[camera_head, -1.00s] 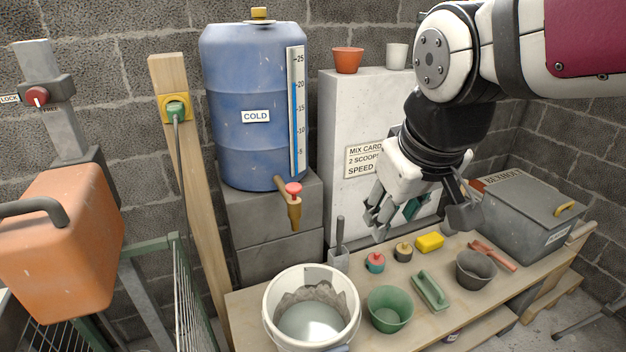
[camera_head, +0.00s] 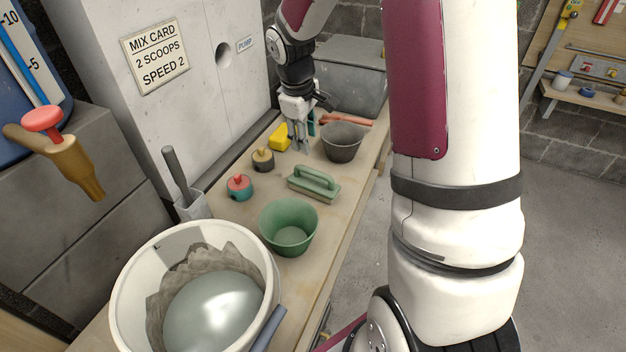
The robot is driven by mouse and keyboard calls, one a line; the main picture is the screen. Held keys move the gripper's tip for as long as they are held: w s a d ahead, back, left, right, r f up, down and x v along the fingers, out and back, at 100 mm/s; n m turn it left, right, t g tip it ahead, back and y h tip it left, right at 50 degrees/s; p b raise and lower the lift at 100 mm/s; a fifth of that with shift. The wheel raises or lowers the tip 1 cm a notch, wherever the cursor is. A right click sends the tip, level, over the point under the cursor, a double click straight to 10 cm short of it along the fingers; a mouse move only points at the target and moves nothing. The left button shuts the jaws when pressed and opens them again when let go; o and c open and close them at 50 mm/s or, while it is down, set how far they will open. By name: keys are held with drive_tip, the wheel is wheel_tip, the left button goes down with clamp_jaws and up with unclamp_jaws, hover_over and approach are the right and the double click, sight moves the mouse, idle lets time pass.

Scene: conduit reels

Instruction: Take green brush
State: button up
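The green brush (camera_head: 315,183) is most likely the green block with a raised handle lying on the wooden bench. Its underside is hidden, so I see no bristles. A green bucket (camera_head: 289,227) stands in front of it and a dark grey bucket (camera_head: 343,141) behind it to the right. My gripper (camera_head: 310,133) points down over the bench, beyond the brush, between the yellow sponge and the grey bucket. Its fingers look spread, with teal pads, and nothing shows between them. It is apart from the brush.
A yellow sponge (camera_head: 280,137), a dark round pot (camera_head: 263,160) and a teal pot with a red top (camera_head: 239,187) line the bench's back. A large white bucket (camera_head: 150,275) fills the near end. A grey box (camera_head: 350,80) stands at the far end. Floor right of the bench is open.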

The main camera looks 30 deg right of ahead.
drive_tip(key=b, duration=0.2)
approach(315, 171)
drive_tip(key=f, duration=0.3)
drive_tip(key=w+d+f, duration=0.1)
drive_tip(key=f, duration=0.1)
drive_tip(key=shift+w, duration=0.15)
drive_tip(key=f, duration=0.1)
drive_tip(key=f+b, duration=0.1)
drive_tip(key=f, duration=0.1)
drive_tip(key=f+b, duration=0.1)
drive_tip(key=f, duration=0.1)
drive_tip(key=shift+s+d, duration=0.2)
drive_tip(key=shift+d, duration=0.1)
drive_tip(key=shift+w+d+f, duration=0.1)
drive_tip(key=shift+f, duration=0.3)
clamp_jaws()
